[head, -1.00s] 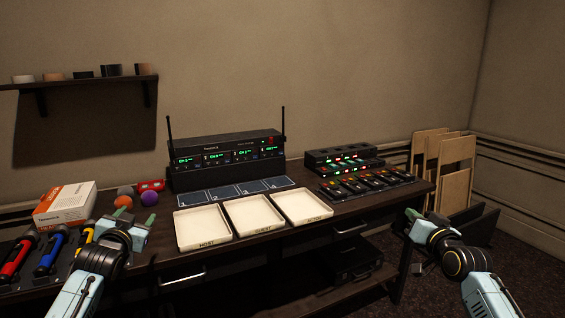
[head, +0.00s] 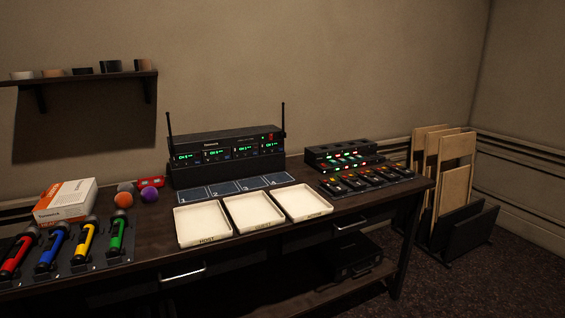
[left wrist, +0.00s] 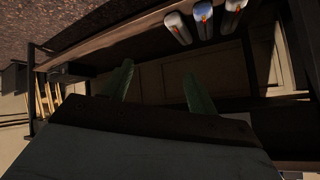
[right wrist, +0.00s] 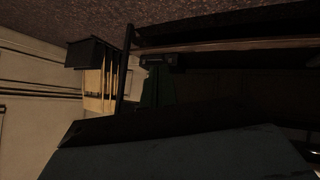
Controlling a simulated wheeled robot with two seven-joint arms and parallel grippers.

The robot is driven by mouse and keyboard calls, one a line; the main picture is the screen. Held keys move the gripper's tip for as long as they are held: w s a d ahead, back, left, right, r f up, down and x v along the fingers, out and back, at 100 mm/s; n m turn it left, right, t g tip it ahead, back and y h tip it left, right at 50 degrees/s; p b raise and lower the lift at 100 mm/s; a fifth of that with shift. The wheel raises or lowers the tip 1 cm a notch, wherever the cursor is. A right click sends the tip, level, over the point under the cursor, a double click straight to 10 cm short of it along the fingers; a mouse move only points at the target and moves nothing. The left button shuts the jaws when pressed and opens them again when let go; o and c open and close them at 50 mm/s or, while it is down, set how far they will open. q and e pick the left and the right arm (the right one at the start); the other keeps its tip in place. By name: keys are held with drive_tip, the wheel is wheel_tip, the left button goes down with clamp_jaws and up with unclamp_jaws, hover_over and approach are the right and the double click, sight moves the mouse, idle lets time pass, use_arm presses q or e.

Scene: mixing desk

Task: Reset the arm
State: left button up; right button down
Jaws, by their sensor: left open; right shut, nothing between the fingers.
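Neither arm shows in the head view. In the left wrist view my left gripper (left wrist: 160,84) shows two green fingers spread apart with nothing between them. Under-desk framing and a shelf lie beyond the fingers. In the right wrist view my right gripper (right wrist: 156,86) shows dark green fingers close together, with nothing seen held. That view is dim, and the dark desk underside lies around the fingers.
Boards (head: 455,168) lean at the right. A lower shelf holds dark equipment (head: 350,258).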

use_arm(q)
drive_tip(key=s+d+f+g, duration=0.1)
drive_tip(key=s+f+g, duration=0.2)
drive_tip(key=s, duration=1.1)
drive_tip(key=s+d+f+g, duration=0.1)
drive_tip(key=s+f+g, duration=0.1)
drive_tip(key=s+f, duration=0.7)
drive_tip(key=s+d+f+g, duration=0.1)
drive_tip(key=s+f+g, duration=0.2)
drive_tip(key=s, duration=1.6)
wheel_tip(320, 180, down, 4)
drive_tip(key=shift+s+g, duration=0.15)
drive_tip(key=shift+g, duration=0.15)
use_arm(e)
drive_tip(key=s+a+f+g, duration=0.1)
drive_tip(key=s+f+g, duration=0.2)
drive_tip(key=s, duration=1.1)
drive_tip(key=s+a+f+g, duration=0.1)
drive_tip(key=s+f+g, duration=0.1)
drive_tip(key=s+f, duration=0.7)
drive_tip(key=s+a+f+g, duration=0.1)
drive_tip(key=s+f+g, duration=0.2)
drive_tip(key=s, duration=1.6)
wheel_tip(320, 180, down, 4)
drive_tip(key=shift+s+r+g, duration=0.1)
drive_tip(key=shift+s+g, duration=0.05)
drive_tip(key=shift+g, duration=0.15)
